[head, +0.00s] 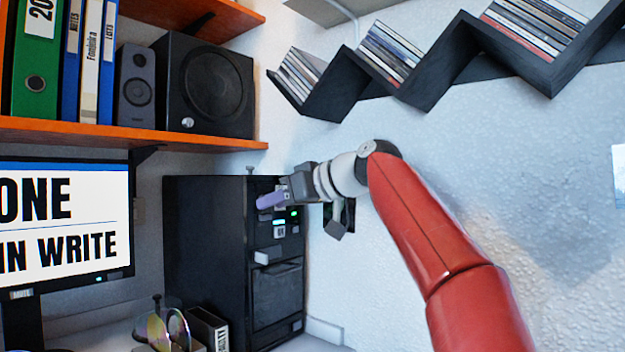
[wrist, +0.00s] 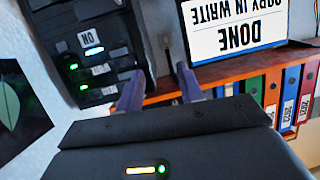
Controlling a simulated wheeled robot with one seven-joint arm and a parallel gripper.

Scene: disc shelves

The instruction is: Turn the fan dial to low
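A tall black tower unit (head: 205,240) stands against the wall, with a front panel of small green lights and a white label (head: 279,229). The panel (wrist: 88,50) also shows, turned over, in the wrist view, with green lights, a lit white strip and a label. I cannot make out which part is the fan dial. My gripper (head: 270,200) is at the upper front of the tower in the head view and covers part of the panel. In the wrist view, its two purple fingers (wrist: 160,88) are apart with nothing between them, beside the panel.
A monitor (head: 65,220) stands at the left. Above it, an orange shelf (head: 130,132) holds binders and speakers (head: 205,85). A black zigzag disc shelf (head: 440,70) hangs on the wall above my arm. Discs on a stand (head: 165,330) are low in front.

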